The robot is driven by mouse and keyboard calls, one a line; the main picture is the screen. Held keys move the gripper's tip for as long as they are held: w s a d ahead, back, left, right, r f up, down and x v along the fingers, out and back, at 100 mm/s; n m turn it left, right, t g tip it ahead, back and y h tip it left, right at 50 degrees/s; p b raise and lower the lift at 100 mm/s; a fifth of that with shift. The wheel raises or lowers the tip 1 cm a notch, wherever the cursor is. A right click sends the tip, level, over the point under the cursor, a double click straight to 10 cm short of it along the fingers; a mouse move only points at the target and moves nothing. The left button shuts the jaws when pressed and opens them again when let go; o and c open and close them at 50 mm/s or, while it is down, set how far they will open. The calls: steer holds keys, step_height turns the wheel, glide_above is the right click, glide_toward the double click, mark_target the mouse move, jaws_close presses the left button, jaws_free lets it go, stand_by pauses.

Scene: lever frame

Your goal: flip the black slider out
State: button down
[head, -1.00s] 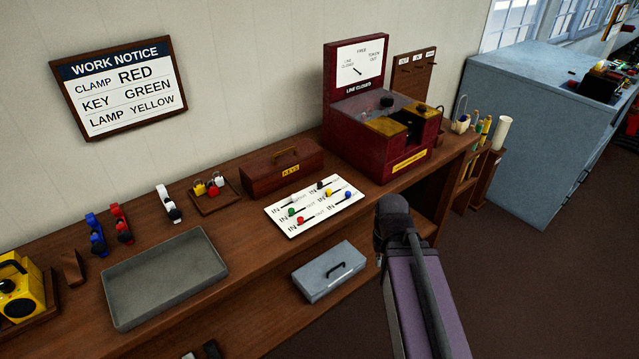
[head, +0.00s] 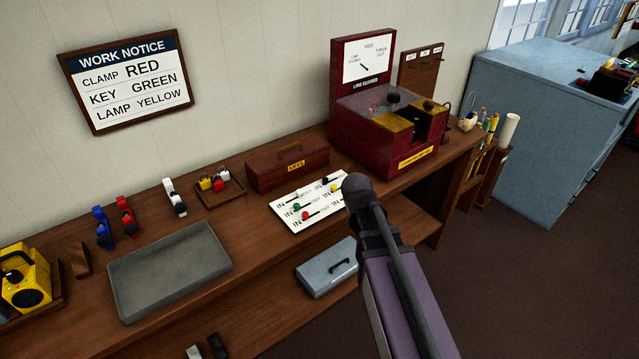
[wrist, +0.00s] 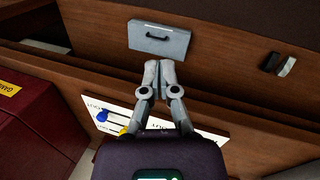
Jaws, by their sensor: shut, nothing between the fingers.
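The white slider board (head: 283,217) lies on the bench with several coloured knobs and IN/OUT lettering. The black slider (head: 325,181) is at the board's far side in the head view, close to the yellow knob (head: 335,188). I cannot make out the black slider in the wrist view, where a blue knob (wrist: 102,116) and the yellow knob (wrist: 124,131) show. My gripper (wrist: 160,66) is shut and empty, above the board and the bench's front edge. In the head view my arm hides its fingers and the board's right end.
The maroon instrument case (head: 385,165) stands right of the board, and the red-brown KEYS box (head: 285,172) behind it. A grey tray (head: 170,275) lies to the left. A grey lidded box (head: 325,270) sits on the lower shelf. Free bench top lies between tray and board.

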mark_target(323, 184)
steer(key=w+a+r+n+t+h, duration=0.1)
steer(key=w+a+r+n+t, duration=0.1)
steer(key=w+a+n, duration=0.5)
steer(key=w+a+r+n+t+h, duration=0.1)
steer(key=w+a+r+n+t, duration=0.1)
steer(key=w+a+n, duration=0.5)
steer(key=a+n+t, duration=0.1)
steer(key=a+n, duration=0.4)
steer(key=shift+w+r+n+t+h, duration=0.2)
steer(key=shift+r+n+t+h, duration=0.15)
steer(key=shift+n+t+h, duration=0.05)
steer(key=shift+f, duration=0.15)
steer(key=shift+w+d+f+b, duration=0.2)
steer(key=shift+w+f+b, duration=0.3)
steer(key=shift+b, duration=0.2)
steer(key=b+x, duration=0.6)
steer(key=x, duration=0.2)
steer(key=shift+w+d+f, duration=0.1)
steer(key=shift+w+f, duration=0.1)
steer(key=shift+f, duration=0.15)
steer(key=shift+w+d+r, duration=0.25)
steer(key=shift+w+d, duration=0.4)
steer(key=shift+w, duration=0.25)
steer(key=shift+w+d, duration=0.5)
steer(key=shift+w, duration=0.1)
steer(key=shift+a, duration=0.1)
